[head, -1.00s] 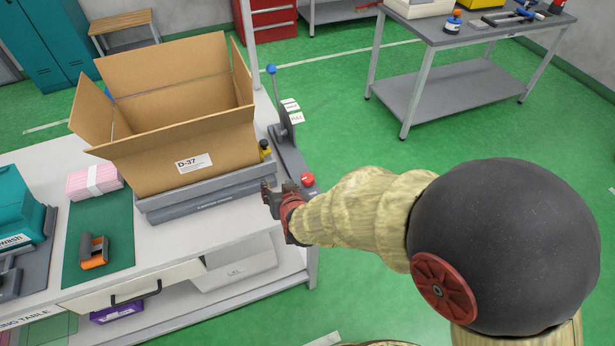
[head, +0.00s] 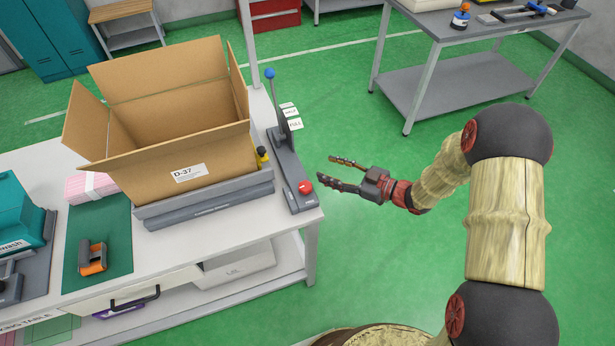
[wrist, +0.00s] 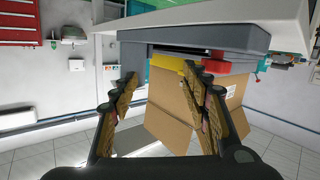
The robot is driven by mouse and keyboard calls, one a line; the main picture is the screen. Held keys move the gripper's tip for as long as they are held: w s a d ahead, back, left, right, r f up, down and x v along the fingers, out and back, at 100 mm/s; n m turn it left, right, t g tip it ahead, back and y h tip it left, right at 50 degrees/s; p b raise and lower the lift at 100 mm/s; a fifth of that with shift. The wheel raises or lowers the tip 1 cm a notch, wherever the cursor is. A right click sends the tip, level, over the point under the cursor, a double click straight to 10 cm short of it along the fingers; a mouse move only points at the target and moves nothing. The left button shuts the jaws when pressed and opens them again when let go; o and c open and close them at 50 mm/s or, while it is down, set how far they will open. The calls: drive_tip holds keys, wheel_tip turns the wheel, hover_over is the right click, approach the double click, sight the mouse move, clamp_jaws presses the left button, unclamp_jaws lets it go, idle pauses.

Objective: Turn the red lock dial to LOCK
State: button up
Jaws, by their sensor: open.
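A round red knob (head: 305,187), apparently the lock dial, sits on the near end of a grey lever base (head: 288,165) at the table's right edge. A red part, likely the same knob, shows in the wrist view (wrist: 230,67); any LOCK mark is unreadable. My gripper (head: 326,170) is open and empty, just right of the knob and apart from it, beyond the table edge. In the wrist view my two fingers (wrist: 160,78) are spread, with a yellow part (wrist: 165,63) showing between and beyond them.
A blue-tipped lever (head: 270,74) stands at the far end of the base. An open cardboard box (head: 150,165) sits on a grey platform (head: 210,200) to the left, with a yellow part (head: 262,155) beside it.

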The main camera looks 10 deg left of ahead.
sight(305, 186)
drive_tip(key=s+g+y, duration=0.1)
drive_tip(key=s, duration=0.1)
drive_tip(key=s+f+n+g+y, duration=0.1)
drive_tip(key=s, duration=0.1)
drive_tip(key=s+g+y, duration=0.1)
drive_tip(key=s, duration=0.1)
drive_tip(key=shift+s+d+f+g, duration=0.3)
drive_tip(key=shift+s+d+f, duration=0.05)
drive_tip(key=shift+s, duration=0.05)
drive_tip(key=shift+w+a+b, duration=0.2)
drive_tip(key=shift+a+b, duration=0.2)
drive_tip(key=shift+a, duration=1.55)
drive_tip(key=shift+w+a+b, duration=0.15)
drive_tip(key=shift+a+b, duration=0.2)
drive_tip(key=shift+a, duration=1.6)
drive_tip(key=shift+c, duration=0.9)
drive_tip(key=c, duration=0.9)
drive_tip(key=shift+r, duration=0.1)
drive_tip(key=shift+c, duration=0.3)
drive_tip(key=shift+m+t+p, duration=0.4)
drive_tip(key=shift+t+p, duration=0.3)
drive_tip(key=shift+t, duration=0.3)
drive_tip(key=shift+t+h, duration=0.3)
drive_tip(key=shift+m, duration=0.3)
